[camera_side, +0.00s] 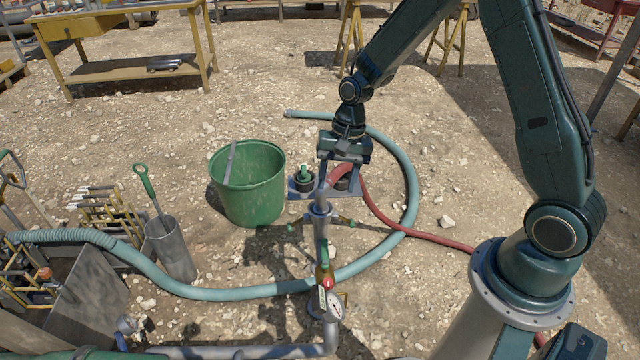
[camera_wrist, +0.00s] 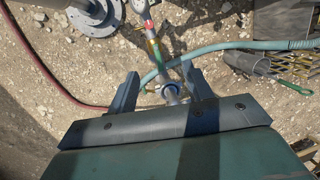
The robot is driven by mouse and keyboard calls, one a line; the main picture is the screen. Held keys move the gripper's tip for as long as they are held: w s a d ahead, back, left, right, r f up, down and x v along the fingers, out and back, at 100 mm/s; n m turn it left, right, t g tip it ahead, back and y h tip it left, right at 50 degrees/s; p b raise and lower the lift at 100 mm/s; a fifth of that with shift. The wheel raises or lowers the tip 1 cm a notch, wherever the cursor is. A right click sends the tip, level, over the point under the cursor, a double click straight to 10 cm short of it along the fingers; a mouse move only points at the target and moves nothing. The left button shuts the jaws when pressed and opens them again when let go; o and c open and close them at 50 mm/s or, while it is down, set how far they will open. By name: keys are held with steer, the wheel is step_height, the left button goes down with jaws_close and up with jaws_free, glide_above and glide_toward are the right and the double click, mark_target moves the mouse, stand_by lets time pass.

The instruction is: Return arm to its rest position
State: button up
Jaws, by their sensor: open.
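My gripper (camera_side: 343,170) hangs at the end of my bent arm, pointing down over the pipework in the side view. In the wrist view its two fingers (camera_wrist: 160,72) are spread wide apart, with nothing held between them. A grey standpipe (camera_side: 321,225) with side handles stands below and in front of it; its upper end shows between the fingers in the wrist view (camera_wrist: 172,95). I cannot tell whether the fingers touch it. A red hose (camera_side: 378,208) curves up close to the gripper and hides partly behind it.
A green bucket (camera_side: 252,190) stands left of my gripper. A plate with dark round fittings (camera_side: 303,183) lies behind the standpipe. A teal hose (camera_side: 411,180) loops around on the gravel. A gauge (camera_side: 333,305) sits on the pipe in front. A metal cylinder (camera_side: 172,252) stands at left.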

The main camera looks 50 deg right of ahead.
steer(key=s+r+n+t+h, duration=0.1)
steer(key=s+r+n, duration=0.25)
steer(key=r, duration=0.55)
steer(key=s+r+n+t+h, duration=0.1)
steer(key=s+r+n+t, duration=0.1)
steer(key=s+r, duration=0.45)
steer(key=s+r+n+t, duration=0.2)
steer(key=s+r+n, duration=0.2)
steer(key=s+r, duration=0.4)
steer(key=s, duration=0.4)
steer(key=shift+s+a+r+h, duration=0.15)
steer(key=shift+a+r+h, duration=0.05)
steer(key=shift+a+h, duration=0.15)
